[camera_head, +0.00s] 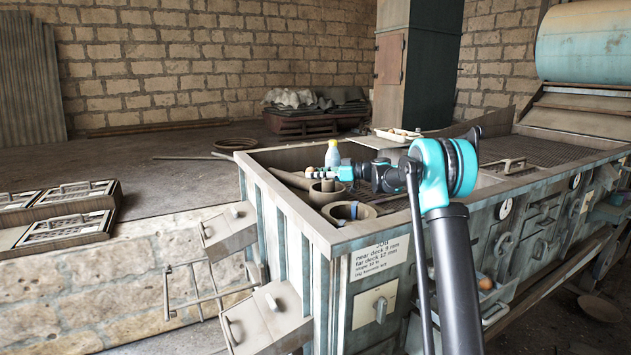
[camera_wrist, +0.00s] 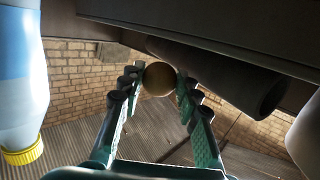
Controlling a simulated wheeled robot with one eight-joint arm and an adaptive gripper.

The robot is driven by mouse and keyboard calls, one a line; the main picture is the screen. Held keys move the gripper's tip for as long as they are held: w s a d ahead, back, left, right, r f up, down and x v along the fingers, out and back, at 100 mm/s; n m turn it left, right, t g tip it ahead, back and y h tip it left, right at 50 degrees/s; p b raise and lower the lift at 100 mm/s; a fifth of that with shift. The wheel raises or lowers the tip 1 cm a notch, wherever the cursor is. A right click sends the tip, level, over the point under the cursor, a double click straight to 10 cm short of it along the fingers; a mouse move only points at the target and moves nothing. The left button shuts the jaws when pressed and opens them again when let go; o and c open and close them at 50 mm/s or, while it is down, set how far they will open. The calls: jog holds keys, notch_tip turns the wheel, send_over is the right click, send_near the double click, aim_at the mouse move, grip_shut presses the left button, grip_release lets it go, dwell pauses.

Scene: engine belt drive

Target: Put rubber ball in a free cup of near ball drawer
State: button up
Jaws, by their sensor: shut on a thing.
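A dull brown ball (camera_wrist: 159,78) sits between the fingertips of my gripper (camera_wrist: 158,84) in the wrist view; the fingers are shut on it. In the head view my gripper (camera_head: 318,172) is inside the left end of the long machine bin, above round cups and beside a bottle. The ball is too small to make out there. A low open drawer (camera_head: 494,304) on the machine's front, right of my arm, shows a small orange-brown round thing (camera_head: 485,283) in it. My arm hides part of this drawer, and its cups cannot be made out.
A bottle (camera_head: 332,153) stands close to my gripper; its yellow cap (camera_wrist: 22,152) shows in the wrist view. A dark tube (camera_wrist: 245,85) lies near the fingers. The bin's rim (camera_head: 300,225) surrounds the cups (camera_head: 350,211). Two boxes (camera_head: 228,231) jut from the left end.

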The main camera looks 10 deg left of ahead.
jog(key=shift+f, duration=1.25)
jog(key=o, duration=1.2)
jog(key=shift+f, duration=0.1)
